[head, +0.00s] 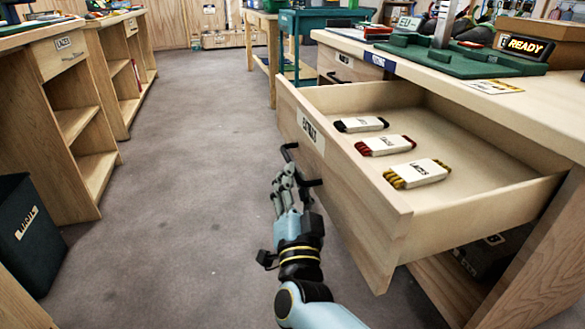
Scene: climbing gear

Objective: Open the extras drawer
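The extras drawer (345,178), pale wood with a white label (311,131) on its front, is pulled far out of the bench at right. Three bundles with white wrappers lie inside: black-ended (361,124), red-ended (385,145) and yellow-ended (417,173). The drawer's black bar handle (289,149) shows at its far end and near end. My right gripper (284,178) is at the handle, its fingers overlapping the bar's middle. Whether the fingers close around the bar or only lie beside it is unclear. My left gripper is not in view.
The workbench top (510,95) carries a green tray (450,58) and a lit READY display (524,46). Wooden shelving (62,120) and a dark bin (28,235) stand at left. The grey floor (190,150) between is clear.

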